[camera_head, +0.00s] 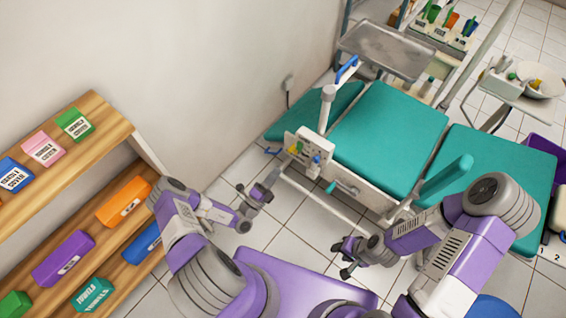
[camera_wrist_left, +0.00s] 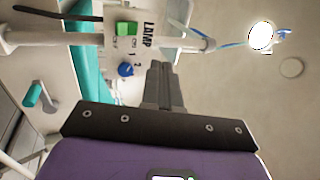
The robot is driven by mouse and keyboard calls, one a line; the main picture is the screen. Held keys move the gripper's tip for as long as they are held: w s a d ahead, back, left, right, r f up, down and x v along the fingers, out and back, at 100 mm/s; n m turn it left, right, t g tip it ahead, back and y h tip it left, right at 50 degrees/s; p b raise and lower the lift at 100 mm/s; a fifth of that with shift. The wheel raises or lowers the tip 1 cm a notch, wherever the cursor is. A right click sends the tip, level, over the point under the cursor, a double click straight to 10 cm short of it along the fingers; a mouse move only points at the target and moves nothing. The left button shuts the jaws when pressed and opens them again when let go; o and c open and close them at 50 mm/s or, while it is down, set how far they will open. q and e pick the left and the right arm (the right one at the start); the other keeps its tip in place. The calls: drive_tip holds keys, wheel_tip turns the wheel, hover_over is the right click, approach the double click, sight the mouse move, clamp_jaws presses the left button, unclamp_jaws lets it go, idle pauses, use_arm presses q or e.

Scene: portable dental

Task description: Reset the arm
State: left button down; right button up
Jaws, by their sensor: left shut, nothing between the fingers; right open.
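My left arm comes in from the left in the head view, and its gripper (camera_head: 266,186) is shut and empty, in the air in front of the dental chair's control panel. In the left wrist view the left gripper's fingers (camera_wrist_left: 160,80) are pressed together with nothing between them. My right gripper (camera_head: 345,257) is open and empty, low over the tiled floor in front of the chair. The teal dental chair (camera_head: 388,137) stands beyond both grippers. Its white panel (camera_head: 305,150) also shows in the left wrist view, marked LAMP, with a green switch (camera_wrist_left: 126,29) and a blue knob (camera_wrist_left: 126,69).
A wooden shelf (camera_head: 115,128) with several coloured boxes stands at the left beside the wall. A metal tray (camera_head: 388,50) and a white basin (camera_head: 538,82) are at the back. A teal armrest (camera_head: 447,177) is near my right arm. Tiled floor (camera_head: 290,225) is open between my arms.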

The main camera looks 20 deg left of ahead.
use_arm(q)
drive_tip(key=shift+s+a, duration=0.25)
drive_tip(key=shift+s, duration=0.5)
